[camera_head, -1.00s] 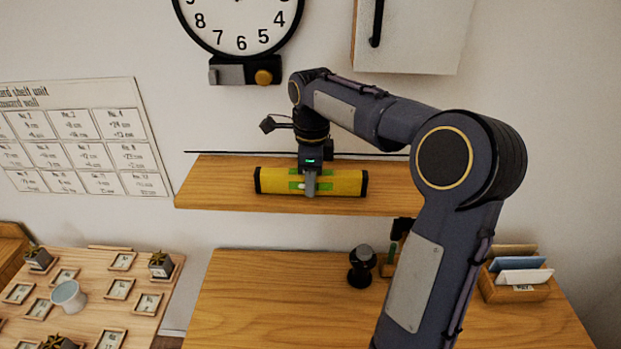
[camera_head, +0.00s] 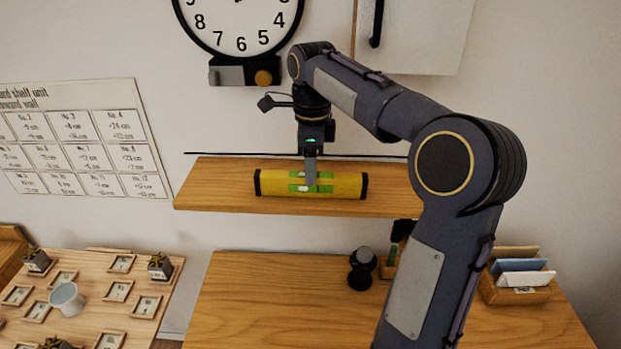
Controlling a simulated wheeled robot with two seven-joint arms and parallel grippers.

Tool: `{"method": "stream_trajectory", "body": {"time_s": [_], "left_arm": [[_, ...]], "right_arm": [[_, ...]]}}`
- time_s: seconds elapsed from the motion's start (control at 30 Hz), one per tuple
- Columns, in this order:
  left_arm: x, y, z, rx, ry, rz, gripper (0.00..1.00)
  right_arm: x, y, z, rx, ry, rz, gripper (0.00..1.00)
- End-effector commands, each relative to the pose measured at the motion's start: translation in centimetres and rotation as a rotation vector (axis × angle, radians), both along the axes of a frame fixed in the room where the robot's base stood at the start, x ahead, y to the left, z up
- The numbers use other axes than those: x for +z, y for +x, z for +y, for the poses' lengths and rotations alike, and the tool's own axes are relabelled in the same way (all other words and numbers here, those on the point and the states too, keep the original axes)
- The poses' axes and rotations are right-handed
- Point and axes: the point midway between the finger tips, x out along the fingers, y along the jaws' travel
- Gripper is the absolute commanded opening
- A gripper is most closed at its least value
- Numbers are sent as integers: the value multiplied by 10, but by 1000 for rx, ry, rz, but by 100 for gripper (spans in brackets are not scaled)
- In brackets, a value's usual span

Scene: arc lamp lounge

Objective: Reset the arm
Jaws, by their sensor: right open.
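My right arm comes in from the lower right and bends over toward the wall shelf (camera_head: 220,187). Its gripper (camera_head: 310,178) points down at the middle of a yellow spirit level (camera_head: 342,186) with black ends and green windows. The level lies along the shelf. The fingers overlap the level's middle in this view; whether they touch it I cannot tell. The gripper is open. My left gripper is not in view.
A wall clock (camera_head: 240,20) and a white cabinet (camera_head: 420,35) are above the shelf. Below are a wooden desk (camera_head: 260,300) with a letter holder (camera_head: 518,292) and a dark round-headed object (camera_head: 361,268). A board with small pots (camera_head: 160,265) and a white cup (camera_head: 67,298) is at left.

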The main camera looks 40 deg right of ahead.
Motion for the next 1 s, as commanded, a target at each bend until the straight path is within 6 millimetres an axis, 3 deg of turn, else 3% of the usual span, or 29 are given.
{"method": "stream_trajectory", "body": {"time_s": [0.2, 0.57, 0.77, 1.0], "left_arm": [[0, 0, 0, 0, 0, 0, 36], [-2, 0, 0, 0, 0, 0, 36], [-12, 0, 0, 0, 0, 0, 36], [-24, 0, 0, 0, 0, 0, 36]], "right_arm": [[26, 0, 0, 1, 0, -1, 51], [27, -8, 5, 76, 6, -18, 51], [8, -56, 40, 571, 21, -154, 51], [-51, -137, 103, 1345, -69, -411, 51]]}}
